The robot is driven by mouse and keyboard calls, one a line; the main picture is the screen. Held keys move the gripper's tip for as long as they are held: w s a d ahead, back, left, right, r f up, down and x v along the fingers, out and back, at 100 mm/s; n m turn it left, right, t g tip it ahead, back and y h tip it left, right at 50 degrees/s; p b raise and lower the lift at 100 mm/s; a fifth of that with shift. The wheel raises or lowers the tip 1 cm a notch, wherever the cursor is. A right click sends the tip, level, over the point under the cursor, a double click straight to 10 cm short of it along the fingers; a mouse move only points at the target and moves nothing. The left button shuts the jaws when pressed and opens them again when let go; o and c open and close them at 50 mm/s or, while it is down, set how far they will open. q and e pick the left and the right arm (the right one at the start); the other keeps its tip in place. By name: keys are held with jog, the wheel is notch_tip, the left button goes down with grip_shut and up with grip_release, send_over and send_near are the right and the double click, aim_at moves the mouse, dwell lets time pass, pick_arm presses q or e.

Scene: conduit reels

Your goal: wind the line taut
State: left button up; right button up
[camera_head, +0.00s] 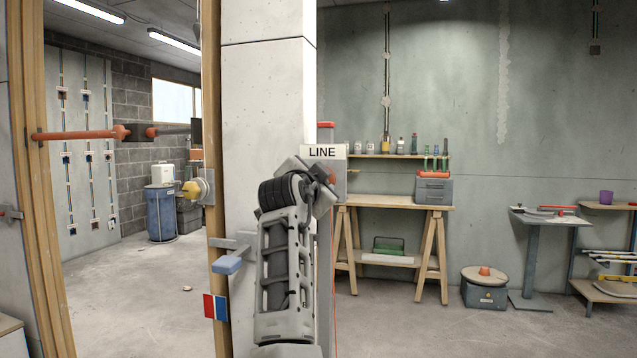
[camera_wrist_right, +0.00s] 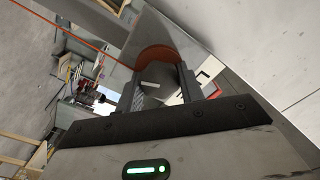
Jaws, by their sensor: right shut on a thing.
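The LINE sign (camera_head: 323,152) sits on a post just beyond my right arm in the head view. A thin orange line (camera_head: 334,270) runs down beside the post. In the right wrist view the line (camera_wrist_right: 85,38) runs nearly straight from the upper left toward an orange-red reel (camera_wrist_right: 160,53). My right gripper (camera_wrist_right: 160,83) is shut on a pale grey grip (camera_wrist_right: 157,87) in front of the reel. In the head view my arm hides most of the reel and the grip. My left gripper is not in view.
A concrete pillar (camera_head: 265,90) stands directly behind my right arm. An orange bar (camera_head: 85,135) crosses the doorway at left. A wooden workbench (camera_head: 395,200) stands behind, with a low grey box (camera_head: 484,292) and a stand (camera_head: 545,220) to the right. Floor at front right is clear.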

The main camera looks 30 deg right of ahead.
jog(key=o, duration=1)
jog(key=shift+s+a, duration=0.1)
jog(key=b+v, duration=0.2)
jog(key=v, duration=1.3)
jog(key=shift+s+a+r, duration=0.1)
jog(key=shift+s+a, duration=0.15)
jog(key=shift+s, duration=0.1)
